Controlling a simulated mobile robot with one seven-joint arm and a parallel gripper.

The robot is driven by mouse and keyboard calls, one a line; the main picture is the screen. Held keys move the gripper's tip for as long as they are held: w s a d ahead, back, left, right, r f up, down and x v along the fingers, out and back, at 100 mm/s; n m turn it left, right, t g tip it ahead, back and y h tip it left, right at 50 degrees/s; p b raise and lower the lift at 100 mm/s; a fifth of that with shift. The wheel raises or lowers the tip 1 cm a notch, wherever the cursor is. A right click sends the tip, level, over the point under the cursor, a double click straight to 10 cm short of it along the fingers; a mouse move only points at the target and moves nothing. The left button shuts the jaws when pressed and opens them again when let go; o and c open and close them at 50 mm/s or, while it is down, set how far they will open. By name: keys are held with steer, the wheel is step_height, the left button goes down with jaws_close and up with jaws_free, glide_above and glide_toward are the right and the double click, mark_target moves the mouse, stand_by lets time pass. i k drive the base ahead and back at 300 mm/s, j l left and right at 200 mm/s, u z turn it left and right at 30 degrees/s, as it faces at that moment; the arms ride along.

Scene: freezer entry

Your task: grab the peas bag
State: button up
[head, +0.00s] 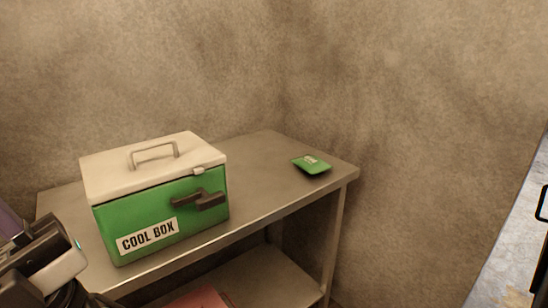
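A small flat green bag (312,165) with a pale label lies on the right end of the metal table (262,192), near its corner. It looks like the peas bag, but its print is too small to read. Dark and grey parts of my arm show at the lower left edge, left of the cool box and well apart from the bag. I cannot make out my gripper's fingers in this view.
A green cool box (163,213) with a white lid and handle stands on the table's left part, a dark latch on its front. The tabletop between box and bag is clear. A lower shelf (262,283) holds a pinkish item (203,298). Walls stand close behind and right.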

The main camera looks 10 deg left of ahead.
mark_target(312, 164)
steer(key=i+l+u, duration=0.25)
steer(key=u, duration=0.15)
steer(key=i+l+u, duration=0.15)
steer(key=l+u, duration=0.3)
